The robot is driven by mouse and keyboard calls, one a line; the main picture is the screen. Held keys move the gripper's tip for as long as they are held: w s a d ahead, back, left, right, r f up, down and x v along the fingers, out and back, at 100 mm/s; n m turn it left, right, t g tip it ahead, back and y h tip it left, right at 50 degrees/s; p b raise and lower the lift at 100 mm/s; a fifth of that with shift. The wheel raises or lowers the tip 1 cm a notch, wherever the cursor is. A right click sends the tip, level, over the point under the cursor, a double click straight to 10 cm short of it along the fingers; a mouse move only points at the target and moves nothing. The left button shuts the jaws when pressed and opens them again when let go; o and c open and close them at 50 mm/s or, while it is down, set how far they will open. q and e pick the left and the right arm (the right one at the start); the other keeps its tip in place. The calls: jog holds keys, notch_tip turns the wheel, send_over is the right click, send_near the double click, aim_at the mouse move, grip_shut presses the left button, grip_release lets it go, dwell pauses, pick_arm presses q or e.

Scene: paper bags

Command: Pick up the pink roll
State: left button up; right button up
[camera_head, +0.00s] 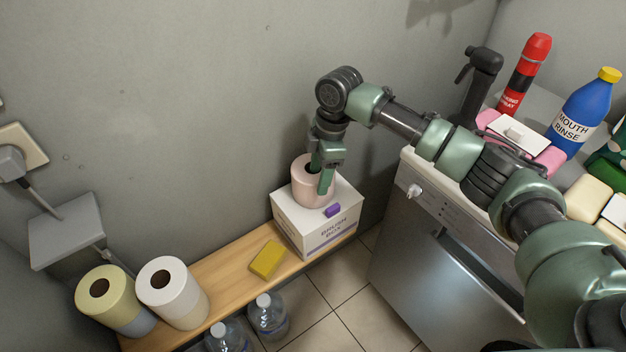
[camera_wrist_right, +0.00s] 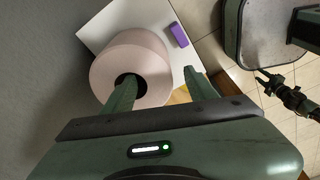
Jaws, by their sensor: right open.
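The pink roll (camera_head: 300,190) stands upright on the white brush box (camera_head: 318,226), against the wall. In the right wrist view the roll (camera_wrist_right: 150,68) shows from above, with a dark core hole. My right gripper (camera_head: 320,178) is open and reaches down over the roll. In the right wrist view, one finger of the right gripper (camera_wrist_right: 160,78) overlaps the core hole and the other is beyond the roll's right side, so the roll's wall lies between them. I cannot tell how deep the first finger is.
A purple block (camera_head: 332,210) lies on the box beside the roll. The wooden shelf (camera_head: 225,270) also holds a yellow sponge (camera_head: 267,260), a white roll (camera_head: 172,290) and a yellow roll (camera_head: 108,296). Bottles (camera_head: 268,318) stand below. A steel appliance (camera_head: 440,265) is at right.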

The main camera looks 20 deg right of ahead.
jog(key=f, duration=0.4)
jog(key=shift+w+a+f, duration=0.1)
jog(key=shift+a+f, duration=0.1)
jog(key=shift+a, duration=0.15)
grip_shut()
jog(key=shift+r, duration=0.1)
